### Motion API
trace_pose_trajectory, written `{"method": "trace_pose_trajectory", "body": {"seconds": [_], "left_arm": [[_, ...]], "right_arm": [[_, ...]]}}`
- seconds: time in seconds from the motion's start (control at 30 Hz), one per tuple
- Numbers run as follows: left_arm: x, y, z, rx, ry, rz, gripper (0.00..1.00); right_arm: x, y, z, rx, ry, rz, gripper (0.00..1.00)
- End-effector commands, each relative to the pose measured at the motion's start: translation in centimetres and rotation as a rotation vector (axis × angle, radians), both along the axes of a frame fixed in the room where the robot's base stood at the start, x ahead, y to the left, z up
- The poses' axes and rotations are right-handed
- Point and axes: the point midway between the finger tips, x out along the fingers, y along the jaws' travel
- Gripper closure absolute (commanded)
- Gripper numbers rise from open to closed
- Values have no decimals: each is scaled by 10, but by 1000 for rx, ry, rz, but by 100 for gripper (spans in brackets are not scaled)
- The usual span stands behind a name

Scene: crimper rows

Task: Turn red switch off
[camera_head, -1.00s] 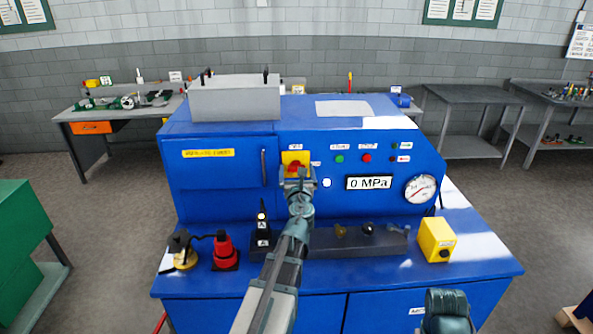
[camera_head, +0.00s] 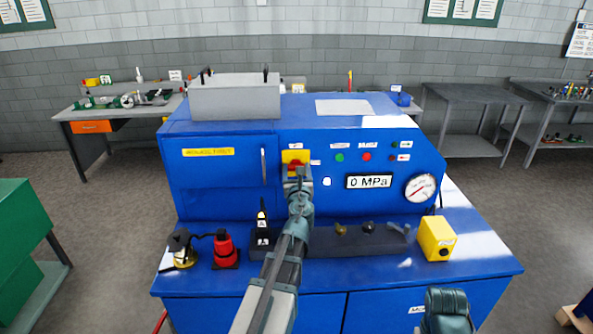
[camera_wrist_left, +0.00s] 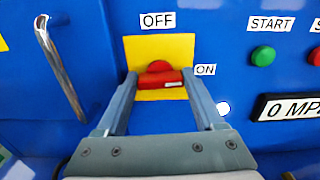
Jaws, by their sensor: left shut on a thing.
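The red switch (camera_wrist_left: 160,78) sits on a yellow plate (camera_wrist_left: 178,47) on the blue machine's front panel. An OFF label (camera_wrist_left: 158,20) is above the plate and an ON label (camera_wrist_left: 205,69) is to its right. The switch handle lies crosswise, pointing toward ON. My left gripper (camera_wrist_left: 160,80) is shut on the handle, one finger at each end. In the head view the yellow plate (camera_head: 295,156) shows above the left gripper (camera_head: 298,172), which hides part of the switch. Part of my right arm shows at the bottom right, but its fingers cannot be made out.
The blue machine (camera_head: 225,190) has a green button (camera_head: 340,157), a red button (camera_head: 367,156), a 0 MPa display (camera_head: 369,181) and a gauge (camera_head: 420,187). A metal door handle (camera_wrist_left: 62,65) stands left of the switch. A red-black tool (camera_head: 224,249) and yellow box (camera_head: 436,238) are on the ledge.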

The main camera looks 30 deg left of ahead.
Motion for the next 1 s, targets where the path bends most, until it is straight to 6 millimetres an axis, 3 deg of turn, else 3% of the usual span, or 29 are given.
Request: {"method": "trace_pose_trajectory", "body": {"seconds": [1.0], "left_arm": [[-2, 2, -2, -747, -504, 0, 86]], "right_arm": [[0, 0, -2, 0, 0, 0, 50]]}}
